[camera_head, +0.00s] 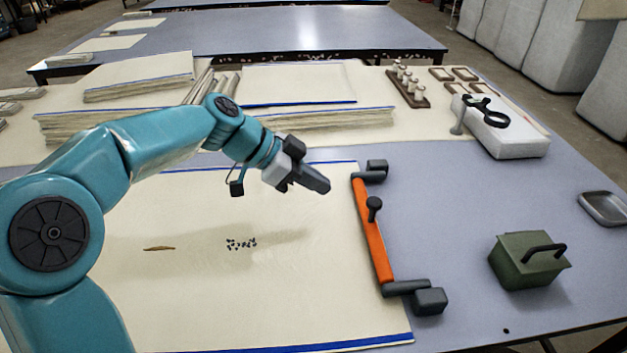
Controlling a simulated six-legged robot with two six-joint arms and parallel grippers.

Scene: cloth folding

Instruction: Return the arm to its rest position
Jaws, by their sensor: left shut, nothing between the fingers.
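My left arm (160,150) is teal and comes in from the left, bent at its elbow over the table. Its gripper (318,184) is shut and empty, held above the far part of a cream cloth (200,300) with blue edges. The cloth lies flat on the grey-blue table (470,220). A small brown sliver (159,248) and a cluster of dark specks (241,244) lie on the cloth. My right gripper is not in view.
An orange bar with dark clamps (372,235) lies along the cloth's right edge, close right of the gripper. A green box with a handle (528,262), a metal tray (603,208) and a white block (503,135) stand farther right. Cloth stacks (335,118) lie behind.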

